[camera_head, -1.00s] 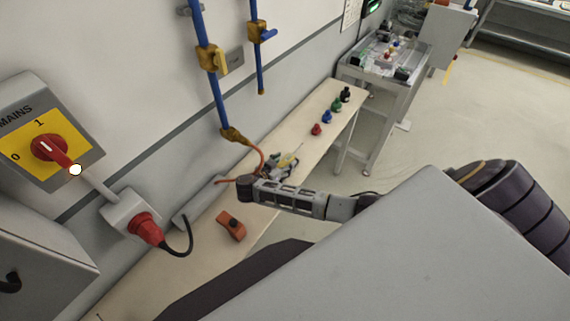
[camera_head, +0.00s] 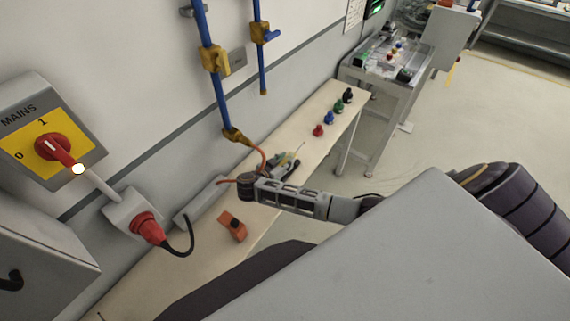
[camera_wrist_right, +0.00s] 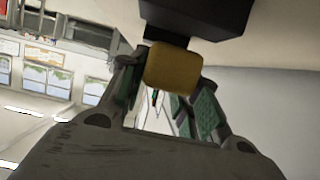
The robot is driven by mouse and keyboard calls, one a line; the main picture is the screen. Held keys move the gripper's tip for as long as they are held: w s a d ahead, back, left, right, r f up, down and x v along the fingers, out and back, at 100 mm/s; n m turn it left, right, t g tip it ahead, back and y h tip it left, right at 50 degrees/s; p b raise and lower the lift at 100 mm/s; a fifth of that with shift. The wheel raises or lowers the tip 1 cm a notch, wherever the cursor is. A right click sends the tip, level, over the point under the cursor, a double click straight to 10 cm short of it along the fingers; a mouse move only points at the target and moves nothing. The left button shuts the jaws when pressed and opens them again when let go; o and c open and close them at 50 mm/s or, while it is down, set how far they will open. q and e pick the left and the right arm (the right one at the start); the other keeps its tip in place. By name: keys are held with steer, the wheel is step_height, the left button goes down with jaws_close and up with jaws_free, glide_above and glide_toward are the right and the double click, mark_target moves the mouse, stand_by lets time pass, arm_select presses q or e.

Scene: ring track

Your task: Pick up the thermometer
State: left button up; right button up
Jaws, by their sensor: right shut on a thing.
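My right gripper (camera_head: 277,166) is over the wooden bench, partly hidden behind its own wrist. It is shut on the thermometer, which shows in the right wrist view as a yellow block (camera_wrist_right: 173,68) between the fingers with a black part (camera_wrist_right: 197,14) above it. In the head view only a small, pale yellow bit of it shows at the gripper, so its full shape and whether it touches the bench are unclear. My left gripper is not in view.
Red, blue, green and black knobs stand further along. An orange hose (camera_head: 262,158) hangs from a blue pipe (camera_head: 211,75) close to the gripper. A metal cart (camera_head: 350,73) stands beyond.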

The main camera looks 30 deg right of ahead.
step_height(320, 180, up, 27)
steer(key=b, duration=0.1)
stand_by(0.6)
